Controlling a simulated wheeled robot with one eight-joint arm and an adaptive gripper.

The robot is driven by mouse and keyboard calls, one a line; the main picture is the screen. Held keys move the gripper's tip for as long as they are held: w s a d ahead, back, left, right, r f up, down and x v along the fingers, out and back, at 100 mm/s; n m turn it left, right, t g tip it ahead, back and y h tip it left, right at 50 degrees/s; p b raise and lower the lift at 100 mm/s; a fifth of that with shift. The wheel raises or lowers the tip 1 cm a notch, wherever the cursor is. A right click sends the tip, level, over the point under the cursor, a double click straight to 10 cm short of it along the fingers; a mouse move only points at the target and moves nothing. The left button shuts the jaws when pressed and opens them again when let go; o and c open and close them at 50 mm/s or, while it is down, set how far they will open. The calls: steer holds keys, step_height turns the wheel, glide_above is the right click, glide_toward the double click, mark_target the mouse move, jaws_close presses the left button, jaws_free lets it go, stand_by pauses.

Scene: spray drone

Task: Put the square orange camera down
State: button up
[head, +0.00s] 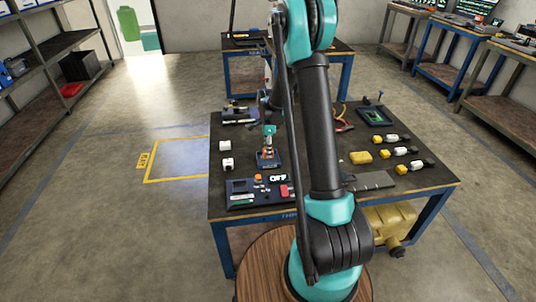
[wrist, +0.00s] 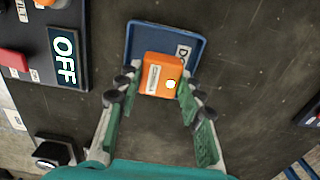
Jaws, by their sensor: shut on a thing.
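The square orange camera (wrist: 161,75) is a small block with a white label and a round pale spot. It sits between the fingertips of my gripper (wrist: 157,87), which is shut on it. Behind it lies a blue tray (wrist: 137,47) with a partly hidden label starting with "D". The camera is over the tray's floor; I cannot tell whether it touches it. In the head view my gripper (head: 268,147) points down at the blue tray (head: 261,167), with a bit of the orange camera (head: 267,153) showing. My arm hides part of the table.
A dark control panel (head: 240,194) with an OFF sign and a red part (head: 285,191) stands close in front of the tray. White blocks (head: 226,163) lie to the left. Yellow blocks (head: 361,157) and tools lie right of my arm on the table (head: 430,178).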

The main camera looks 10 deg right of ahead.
steer(key=shift+f, duration=1.35)
steer(key=o, duration=0.9)
steer(key=shift+f, duration=0.1)
step_height(320, 180, up, 12)
steer(key=s+d+r+n+t, duration=0.1)
steer(key=s+d+n+t, duration=0.1)
steer(key=s+n, duration=0.7)
steer(key=s+d+r+n+t, duration=0.1)
steer(key=s+n, duration=0.8)
steer(key=s, duration=1.2)
steer(key=shift+s+d+t, duration=0.2)
steer(key=shift+d+t, duration=0.35)
steer(key=shift+t, duration=0.05)
